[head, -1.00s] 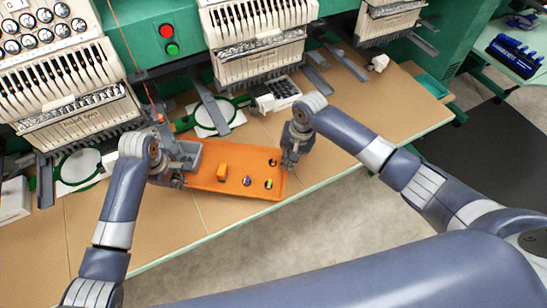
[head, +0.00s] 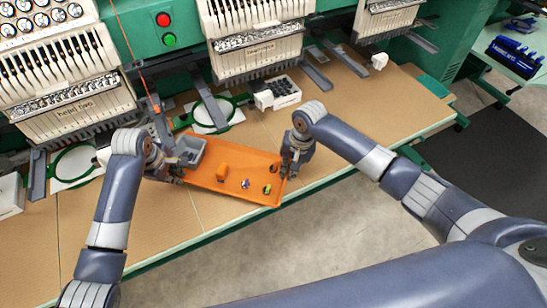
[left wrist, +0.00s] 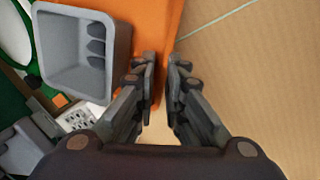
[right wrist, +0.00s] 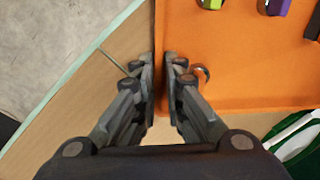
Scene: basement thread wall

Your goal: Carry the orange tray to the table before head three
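The orange tray (head: 210,184) is held between my two grippers over the front of the tan table, its right end lower in the picture and near the front edge. My left gripper (head: 172,174) is closed on the tray's left end wall, beside the bin (left wrist: 85,55). My right gripper (head: 288,170) is closed on the right end wall; the right wrist view shows the tray (right wrist: 235,75) between its fingertips. I cannot tell whether the tray touches the table.
The tan table (head: 345,120) runs along green machines. The left machine reads "head two" (head: 72,108); the middle machine's label (head: 260,49) is blurred. Green hoops (head: 212,113), a white box of dark pieces (head: 277,93) and grey arms stand behind the tray. Table to the right is mostly clear.

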